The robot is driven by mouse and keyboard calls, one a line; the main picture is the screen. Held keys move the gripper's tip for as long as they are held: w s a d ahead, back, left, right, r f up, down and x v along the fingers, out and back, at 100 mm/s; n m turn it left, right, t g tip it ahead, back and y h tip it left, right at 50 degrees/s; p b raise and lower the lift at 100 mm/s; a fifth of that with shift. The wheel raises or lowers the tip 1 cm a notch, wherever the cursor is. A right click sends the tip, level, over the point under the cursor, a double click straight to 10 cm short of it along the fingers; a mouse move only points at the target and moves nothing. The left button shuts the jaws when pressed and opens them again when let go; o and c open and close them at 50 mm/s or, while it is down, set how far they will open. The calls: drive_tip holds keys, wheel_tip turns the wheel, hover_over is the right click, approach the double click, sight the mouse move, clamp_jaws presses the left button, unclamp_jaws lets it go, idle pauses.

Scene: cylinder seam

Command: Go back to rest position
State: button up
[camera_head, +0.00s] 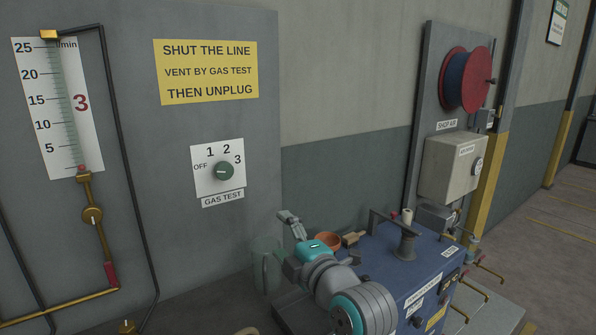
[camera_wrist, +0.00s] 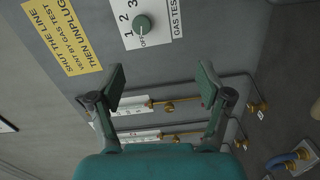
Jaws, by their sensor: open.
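My gripper (camera_wrist: 160,82) is open, with its two dark fingers spread wide and nothing between them. In the head view my arm rises from the lower middle, in front of the grey panel. The gas test knob (camera_head: 223,171) is round and green, on a white plate marked OFF, 1, 2, 3. Its pale mark points left, towards OFF. The knob also shows in the wrist view (camera_wrist: 143,23), beyond the fingertips and apart from them. No rest stand is identifiable.
A flow gauge (camera_head: 60,110) numbered 3 hangs at left, its red float at the bottom. A yellow sign (camera_head: 206,71) is on the panel. A blue cabinet (camera_head: 400,270) with an orange bowl (camera_head: 328,240) stands right of my arm. A red hose reel (camera_head: 466,80) is behind. Floor is clear far right.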

drive_tip(key=s+d+f+m+h, duration=0.2)
drive_tip(key=s+d+f+m, duration=0.3)
drive_tip(key=f, duration=0.5)
drive_tip(key=s+d+f+m+h, duration=0.2)
drive_tip(key=s+d+f+m, duration=0.15)
drive_tip(key=s+f, duration=0.5)
drive_tip(key=s+d+f+m+h, duration=0.2)
drive_tip(key=s+d+f+m, duration=0.3)
drive_tip(key=f, duration=0.5)
drive_tip(key=s+d+f+m+h, duration=0.1)
drive_tip(key=s+d+f+m, duration=0.15)
drive_tip(key=s, duration=0.65)
drive_tip(key=s+d+f+m+h, duration=0.1)
drive_tip(key=s+d+f+m, duration=0.2)
drive_tip(key=s, duration=0.7)
drive_tip(key=s+d+r+m, duration=0.1)
drive_tip(key=s, duration=0.6)
drive_tip(key=s+d+r+m+h, duration=0.1)
drive_tip(key=s+r+m, duration=0.1)
drive_tip(key=s, duration=0.5)
drive_tip(key=shift+d+r+m, duration=0.15)
drive_tip(key=shift+r+m, duration=0.15)
